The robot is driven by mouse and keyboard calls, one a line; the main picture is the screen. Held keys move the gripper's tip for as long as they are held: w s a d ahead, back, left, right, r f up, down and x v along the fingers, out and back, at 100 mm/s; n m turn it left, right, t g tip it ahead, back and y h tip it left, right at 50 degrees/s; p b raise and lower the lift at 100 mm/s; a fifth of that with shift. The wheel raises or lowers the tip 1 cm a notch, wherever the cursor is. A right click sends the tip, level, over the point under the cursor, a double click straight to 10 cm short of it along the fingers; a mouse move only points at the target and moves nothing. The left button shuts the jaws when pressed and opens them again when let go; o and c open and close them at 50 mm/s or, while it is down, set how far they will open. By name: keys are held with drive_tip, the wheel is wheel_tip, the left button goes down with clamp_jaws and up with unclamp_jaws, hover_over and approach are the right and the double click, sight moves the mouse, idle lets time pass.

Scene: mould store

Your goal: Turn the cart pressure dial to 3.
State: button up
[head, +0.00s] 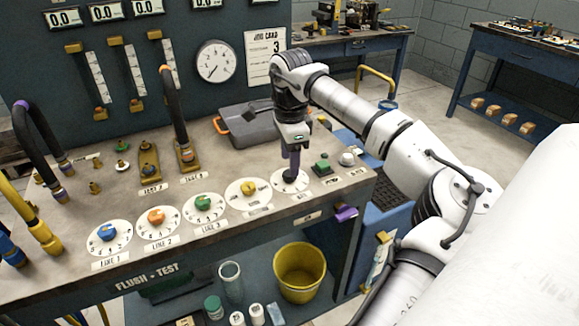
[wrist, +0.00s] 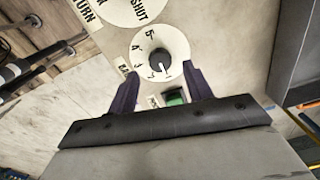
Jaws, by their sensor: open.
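The rightmost dial in the row on the bench (head: 283,186) has a white numbered plate and a dark round knob. It also shows in the wrist view (wrist: 178,42), its dark knob (wrist: 159,60) just beyond my fingertips. A small pale mark on the knob faces down the picture, towards my gripper; the number it meets is too small to read surely. The dial's label is partly hidden by a finger. My gripper (head: 291,172) points down over this dial. In the wrist view my gripper (wrist: 160,77) is open and empty, its fingers apart on either side of the knob's line.
Other dials with yellow (head: 248,188), green (head: 203,203), orange (head: 156,216) and blue (head: 107,232) knobs stand to the left. A green button (head: 323,164) and a pale knob (head: 347,158) lie close on the right. A grey case (head: 247,127) lies behind. The job card (head: 265,58) shows 3.

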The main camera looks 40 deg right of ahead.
drive_tip(key=shift+f, duration=1.75)
drive_tip(key=c, duration=1)
drive_tip(key=shift+o, duration=0.2)
